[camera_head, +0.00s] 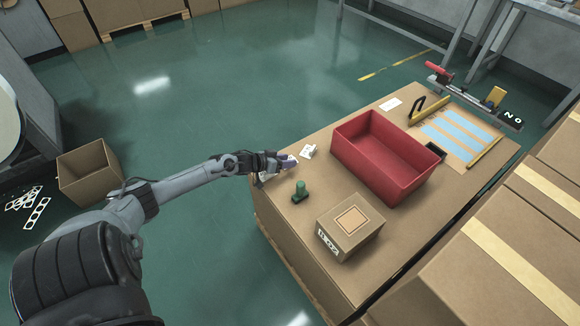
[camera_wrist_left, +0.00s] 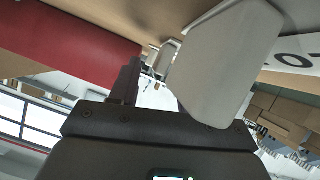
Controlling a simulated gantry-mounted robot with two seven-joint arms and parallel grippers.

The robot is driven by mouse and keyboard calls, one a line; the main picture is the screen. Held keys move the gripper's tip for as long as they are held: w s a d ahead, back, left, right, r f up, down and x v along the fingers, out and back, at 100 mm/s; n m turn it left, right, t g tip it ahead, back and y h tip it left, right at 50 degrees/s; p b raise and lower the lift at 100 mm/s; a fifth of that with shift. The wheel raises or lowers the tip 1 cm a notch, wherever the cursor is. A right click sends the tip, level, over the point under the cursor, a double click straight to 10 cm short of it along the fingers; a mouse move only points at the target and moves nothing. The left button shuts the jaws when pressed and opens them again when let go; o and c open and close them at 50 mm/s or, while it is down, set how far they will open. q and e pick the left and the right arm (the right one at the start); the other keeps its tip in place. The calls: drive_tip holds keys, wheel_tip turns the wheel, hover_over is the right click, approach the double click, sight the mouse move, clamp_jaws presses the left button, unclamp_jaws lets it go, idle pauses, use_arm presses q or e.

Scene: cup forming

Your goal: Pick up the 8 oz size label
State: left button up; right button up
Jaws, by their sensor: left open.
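My left gripper (camera_head: 284,163) is open at the left edge of the cardboard-topped bench, among small white labels. One white label (camera_head: 308,151) lies just beyond its fingertips. Another white piece (camera_head: 265,176) shows partly beneath the gripper. Their print is too small to read, so I cannot tell which is the 8 oz label. In the left wrist view a white label with black characters (camera_wrist_left: 297,52) is cut off at the right edge, beside the large pale finger. A blurred pale item shows between the fingers. My right gripper is not in view.
A green-handled stamp (camera_head: 299,193) stands close to the gripper. A small carton (camera_head: 350,225) with a printed side is in front of it. A red bin (camera_head: 388,155) stands behind, also seen in the left wrist view (camera_wrist_left: 75,48). An open box (camera_head: 90,173) sits on the floor.

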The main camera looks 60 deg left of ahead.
use_arm(q)
drive_tip(key=shift+w+f, duration=0.2)
drive_tip(key=shift+w, duration=0.3)
clamp_jaws()
